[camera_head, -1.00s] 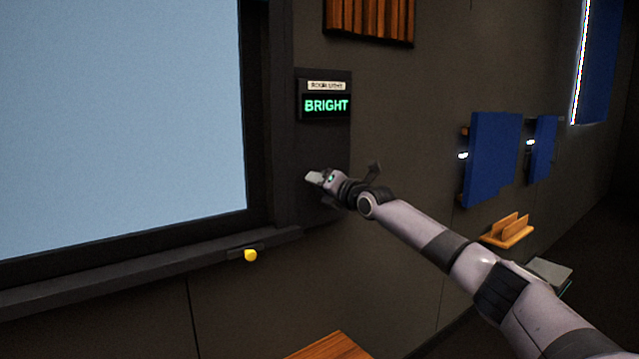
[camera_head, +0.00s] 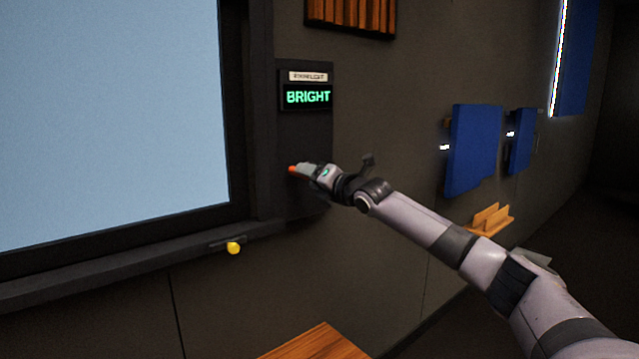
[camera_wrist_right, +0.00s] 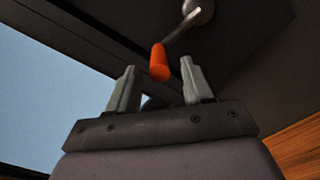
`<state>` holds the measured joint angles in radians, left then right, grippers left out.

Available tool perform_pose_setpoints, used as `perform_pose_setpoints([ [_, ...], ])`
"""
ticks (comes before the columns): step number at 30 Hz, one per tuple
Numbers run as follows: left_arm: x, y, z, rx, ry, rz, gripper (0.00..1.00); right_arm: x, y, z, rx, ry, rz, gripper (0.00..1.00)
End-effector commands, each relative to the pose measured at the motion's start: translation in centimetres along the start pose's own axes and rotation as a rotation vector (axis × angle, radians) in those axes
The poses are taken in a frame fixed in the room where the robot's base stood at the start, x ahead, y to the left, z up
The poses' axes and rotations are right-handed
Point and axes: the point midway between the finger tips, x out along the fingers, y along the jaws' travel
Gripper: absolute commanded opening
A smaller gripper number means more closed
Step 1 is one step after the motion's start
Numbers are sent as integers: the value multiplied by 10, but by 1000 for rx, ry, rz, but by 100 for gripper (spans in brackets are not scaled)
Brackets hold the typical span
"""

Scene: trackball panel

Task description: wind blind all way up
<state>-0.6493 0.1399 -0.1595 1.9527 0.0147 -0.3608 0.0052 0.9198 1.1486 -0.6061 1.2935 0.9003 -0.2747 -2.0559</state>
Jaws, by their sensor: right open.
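A dark control panel (camera_head: 290,135) is on the wall right of the window (camera_head: 110,120). Its display (camera_head: 307,97) reads BRIGHT in green. An orange crank knob (camera_head: 292,169) shows at my right gripper (camera_head: 300,170), which covers most of the crank. In the right wrist view the orange knob (camera_wrist_right: 160,62) sits on a metal crank arm (camera_wrist_right: 184,25), just beyond and between the two open fingertips of my right gripper (camera_wrist_right: 158,75). I cannot tell whether a finger touches it. The window pane is plain light blue, with no blind edge visible. My left gripper is not in view.
A wooden surface (camera_head: 315,345) is at the bottom. Blue panels (camera_head: 473,150) and a wooden holder (camera_head: 490,219) are on the wall to the right.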

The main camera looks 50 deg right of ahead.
Motion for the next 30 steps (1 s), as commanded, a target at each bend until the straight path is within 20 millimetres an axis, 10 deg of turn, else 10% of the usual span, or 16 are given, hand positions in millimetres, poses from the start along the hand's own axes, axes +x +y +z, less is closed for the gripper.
perform_pose_setpoints([
  [30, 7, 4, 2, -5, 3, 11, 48, -34, 1, -1, -1, 1, 1, 51],
])
